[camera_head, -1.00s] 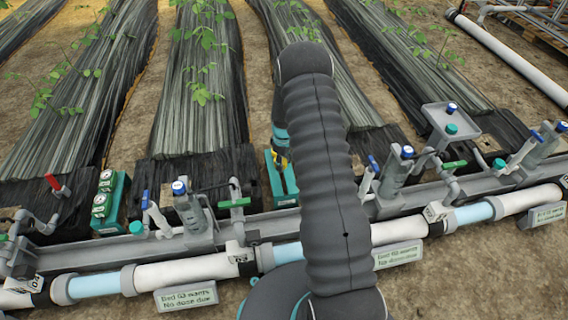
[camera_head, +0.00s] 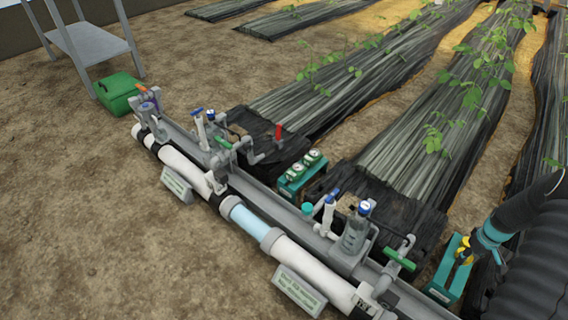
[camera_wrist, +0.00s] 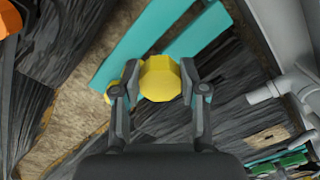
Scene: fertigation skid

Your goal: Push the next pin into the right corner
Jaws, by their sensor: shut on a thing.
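My gripper (camera_wrist: 160,82) is closed around a yellow many-sided head (camera_wrist: 161,78), which looks like the top of a pin. Any shaft below the head is hidden. In the head view, my gripper (camera_head: 465,253) is at the lower right with yellow showing at its tip, above or beside a teal tray (camera_head: 440,291). Teal strips of it (camera_wrist: 150,35) lie behind the yellow head in the wrist view. A smaller yellow piece (camera_wrist: 111,92) shows by the left finger, partly hidden. The black film end (camera_head: 400,213) of a bed lies left of the tray; I cannot tell which corner is meant.
A grey rail with white pipe (camera_head: 310,267), valves and a green lever (camera_head: 400,259) runs along the bed ends. A teal gauge box (camera_head: 298,174) stands between two beds. A green box (camera_head: 117,93) sits by a grey table (camera_head: 93,42). Bare soil lies at left.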

